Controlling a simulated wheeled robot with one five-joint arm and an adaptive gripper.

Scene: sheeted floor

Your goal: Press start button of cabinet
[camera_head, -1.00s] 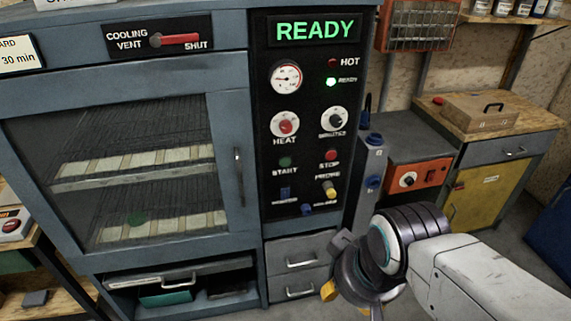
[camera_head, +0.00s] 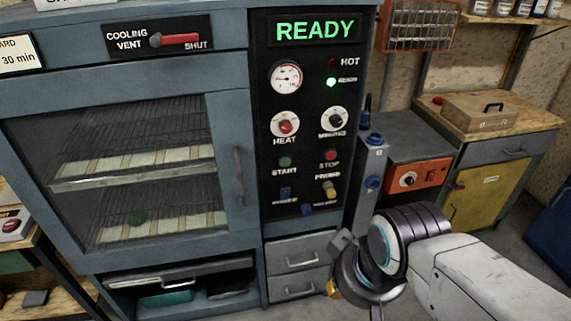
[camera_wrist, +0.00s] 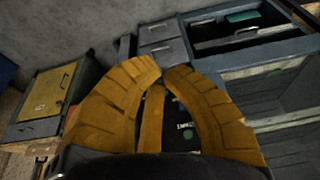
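The cabinet (camera_head: 228,85) is blue-grey with a black control panel on its right side. The green start button (camera_head: 285,161) sits on the panel above the label START, left of a red stop button (camera_head: 331,155). My gripper (camera_head: 333,290) is low and to the right of the panel, in front of the drawers and apart from the start button. In the wrist view my yellow fingers (camera_wrist: 161,66) curve together with their tips meeting, and nothing shows held. Part of the black panel shows between them.
A READY sign (camera_head: 315,29) is lit green above the gauge and knobs. Grey drawers (camera_head: 299,265) lie below the panel. A grey post with blue knobs (camera_head: 375,140) and an orange box (camera_head: 418,178) stand right of the cabinet. Space before the panel is clear.

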